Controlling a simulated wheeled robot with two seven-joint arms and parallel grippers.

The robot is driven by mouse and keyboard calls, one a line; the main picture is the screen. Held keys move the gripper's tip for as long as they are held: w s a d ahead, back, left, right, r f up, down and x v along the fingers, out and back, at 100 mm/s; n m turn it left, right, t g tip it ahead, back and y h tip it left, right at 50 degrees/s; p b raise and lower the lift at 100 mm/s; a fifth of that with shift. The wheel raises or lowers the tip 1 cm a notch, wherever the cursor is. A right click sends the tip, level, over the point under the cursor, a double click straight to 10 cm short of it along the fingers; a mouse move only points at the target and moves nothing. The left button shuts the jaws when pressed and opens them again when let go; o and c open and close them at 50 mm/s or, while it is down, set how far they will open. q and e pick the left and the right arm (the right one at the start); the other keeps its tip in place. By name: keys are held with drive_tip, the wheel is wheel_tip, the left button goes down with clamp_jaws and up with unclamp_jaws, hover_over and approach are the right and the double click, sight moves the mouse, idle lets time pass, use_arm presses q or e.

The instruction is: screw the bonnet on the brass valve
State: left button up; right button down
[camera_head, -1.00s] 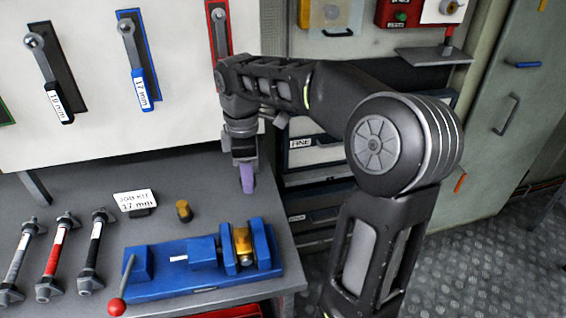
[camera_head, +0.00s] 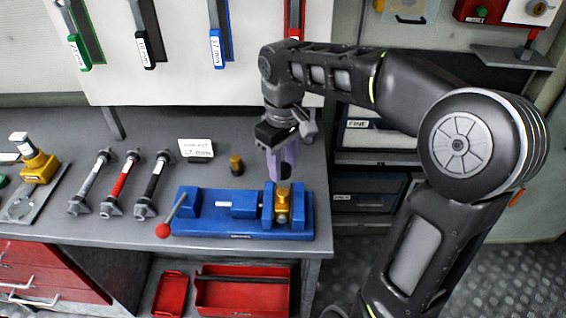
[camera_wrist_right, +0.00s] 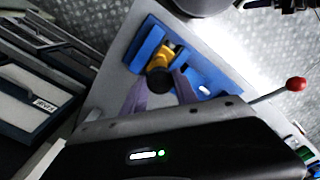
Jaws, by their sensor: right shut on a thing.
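The brass valve (camera_head: 282,210) sits clamped in the blue vise (camera_head: 212,232) on the grey bench. In the right wrist view the brass valve (camera_wrist_right: 170,50) is just beyond the fingertips. My right gripper (camera_head: 283,172) has purple fingers pointing down above the valve. It is shut on a dark round piece (camera_wrist_right: 160,81), which may be the bonnet; the fingers partly hide it. I cannot tell whether this piece touches the valve. A small brass piece with a dark top (camera_head: 236,166) stands on the bench behind the vise. My left gripper is not in view.
A job kit card (camera_head: 196,148) reading 17 mm stands behind the vise. Several rods, one red (camera_head: 122,184), lie to the left. The vise's red-knobbed lever (camera_head: 163,230) sticks out in front. Labelled wrenches hang on the back panel, including a blue one (camera_head: 216,48).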

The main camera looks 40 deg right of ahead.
sight(283, 192)
drive_tip(key=shift+f+b, duration=1.25)
drive_tip(key=shift+f, duration=0.35)
drive_tip(key=shift+f+b, duration=0.7)
drive_tip(key=shift+f, duration=0.3)
drive_tip(key=shift+f+b, duration=0.8)
drive_tip(key=shift+f, duration=0.45)
drive_tip(key=c, duration=0.9)
unclamp_jaws()
